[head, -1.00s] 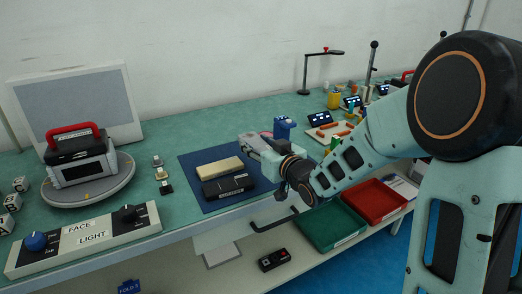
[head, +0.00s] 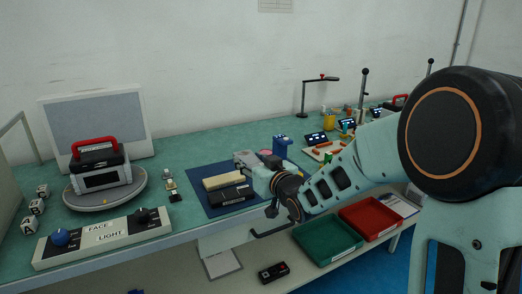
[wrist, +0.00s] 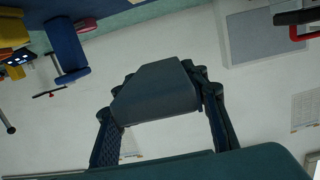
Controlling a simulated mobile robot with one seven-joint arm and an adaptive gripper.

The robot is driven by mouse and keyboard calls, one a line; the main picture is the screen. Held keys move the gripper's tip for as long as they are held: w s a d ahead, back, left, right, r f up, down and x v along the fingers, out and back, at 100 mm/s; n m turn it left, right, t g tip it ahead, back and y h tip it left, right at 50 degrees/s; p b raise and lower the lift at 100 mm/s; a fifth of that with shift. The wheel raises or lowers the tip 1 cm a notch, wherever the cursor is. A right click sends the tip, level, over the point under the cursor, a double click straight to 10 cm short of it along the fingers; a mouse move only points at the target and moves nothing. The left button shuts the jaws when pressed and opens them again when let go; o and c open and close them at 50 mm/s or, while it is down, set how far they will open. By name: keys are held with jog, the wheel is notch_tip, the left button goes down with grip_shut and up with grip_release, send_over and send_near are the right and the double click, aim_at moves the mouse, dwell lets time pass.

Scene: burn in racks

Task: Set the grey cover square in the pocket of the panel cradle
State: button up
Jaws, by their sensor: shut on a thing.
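My gripper (wrist: 160,118) is shut on the grey cover (wrist: 155,92), a dark grey block with slanted sides held between both fingertips in the wrist view. In the head view my gripper (head: 258,170) is over the right part of the blue mat (head: 212,204), with the grey cover (head: 246,158) at its tip. A beige block (head: 223,181) and a black labelled box (head: 231,194) lie on the mat to its left. I cannot tell which thing is the panel cradle, or see its pocket clearly.
A blue upright piece (head: 281,146) stands just behind my gripper, with a pink item (head: 265,154) by it. A grey device with a red handle (head: 98,166) sits on a round stand at left. Green (head: 327,244) and red (head: 371,222) trays are below the bench front.

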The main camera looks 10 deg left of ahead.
jog(key=s+d+f+m+t+h, duration=0.1)
jog(key=s+d+f+m+h, duration=0.2)
jog(key=d, duration=0.9)
jog(key=s+d+f+m+t+h, duration=0.1)
jog(key=d+f+m+h, duration=0.4)
jog(key=d, duration=0.7)
notch_tip(320, 180, up, 30)
jog(key=n+p, duration=0.1)
jog(key=p, duration=2.7)
jog(key=shift+a+f+n+t+h, duration=0.15)
jog(key=shift+a+n+t+h, duration=0.1)
jog(key=shift+n+t+h, duration=0.05)
jog(key=shift+s, duration=0.1)
